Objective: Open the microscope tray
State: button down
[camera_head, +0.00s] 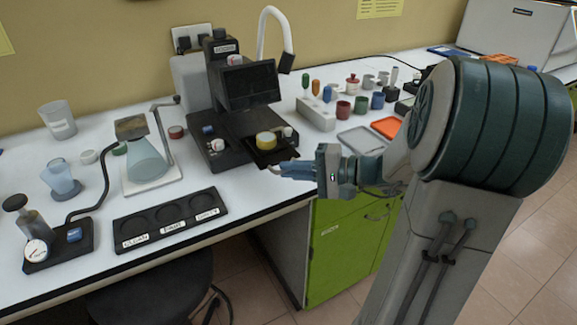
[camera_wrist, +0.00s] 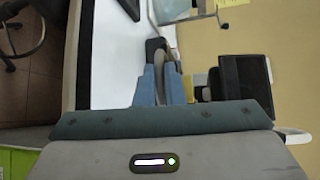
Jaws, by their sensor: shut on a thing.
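The black microscope (camera_head: 212,110) stands on the bench with a dark screen (camera_head: 248,84). Its black tray (camera_head: 288,152) is at the front right of its base, with a yellow-topped round dish (camera_head: 266,139) on it. My gripper (camera_head: 272,169) reaches in from the right at the tray's front edge. In the wrist view, my gripper (camera_wrist: 161,78) has its blue fingers close together on a narrow dark and grey piece, which appears to be the tray's front part. The fingers hide the exact contact.
A labelled black holder (camera_head: 170,219) lies at the bench front. A flask stand (camera_head: 152,178) is left of the microscope. Green cabinets (camera_head: 345,245) are below.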

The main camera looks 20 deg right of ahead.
jog(key=c, duration=1.5)
grip_release()
jog(key=shift+d, duration=0.1)
jog(key=v, duration=1.3)
jog(key=shift+s+d+r, duration=0.1)
jog(key=shift+s+d, duration=0.1)
jog(key=shift+d, duration=0.1)
jog(key=shift+a, duration=0.1)
